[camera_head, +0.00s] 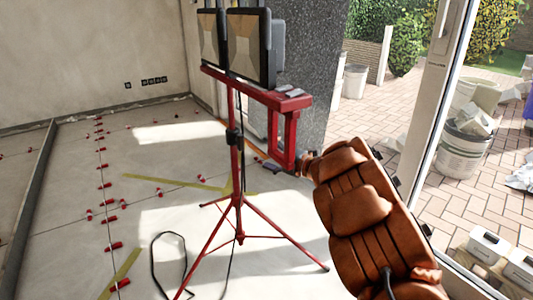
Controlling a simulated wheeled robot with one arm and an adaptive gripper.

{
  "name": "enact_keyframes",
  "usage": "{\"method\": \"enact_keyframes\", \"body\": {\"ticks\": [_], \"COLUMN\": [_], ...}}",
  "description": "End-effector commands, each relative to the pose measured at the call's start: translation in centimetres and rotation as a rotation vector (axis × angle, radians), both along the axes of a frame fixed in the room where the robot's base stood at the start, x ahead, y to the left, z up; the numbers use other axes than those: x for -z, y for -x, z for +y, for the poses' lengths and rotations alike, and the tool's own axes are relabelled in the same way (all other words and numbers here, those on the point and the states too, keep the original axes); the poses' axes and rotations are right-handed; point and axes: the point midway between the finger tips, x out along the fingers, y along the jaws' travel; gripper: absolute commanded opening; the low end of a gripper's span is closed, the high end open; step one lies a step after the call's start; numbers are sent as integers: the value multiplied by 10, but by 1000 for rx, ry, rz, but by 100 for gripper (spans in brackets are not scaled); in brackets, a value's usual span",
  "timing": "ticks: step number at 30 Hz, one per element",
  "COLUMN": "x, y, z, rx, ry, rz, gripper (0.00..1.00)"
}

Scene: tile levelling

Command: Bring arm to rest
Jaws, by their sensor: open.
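My arm (355,210), in an orange-brown padded cover, rises from the bottom right of the head view and leans up to the left. Its upper end overlaps the red frame of a work-light stand in the picture; I cannot tell whether they touch. A small brown part (306,161) sticks out at the arm's upper left. I cannot make out gripper fingers, and no held object shows.
A red tripod stand (237,180) with two lamps (248,45) stands on the tiled floor (70,240), left of my arm. Red levelling pieces (104,186) line the joints. A black cable (155,262) lies by the tripod. A glass door frame (435,95) is at right.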

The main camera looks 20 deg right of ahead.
Motion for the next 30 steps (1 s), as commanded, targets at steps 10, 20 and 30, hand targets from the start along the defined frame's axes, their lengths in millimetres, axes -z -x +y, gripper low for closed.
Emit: {"method": "enact_keyframes", "body": {"ticks": [10,20,30], "x": [-23,-124,-215], "y": [-6,-16,22], "z": [-9,-70,-128], "rx": [61,436,825], "ry": [8,-16,-168], "rz": [15,126,266], "gripper": [88,88,88]}}
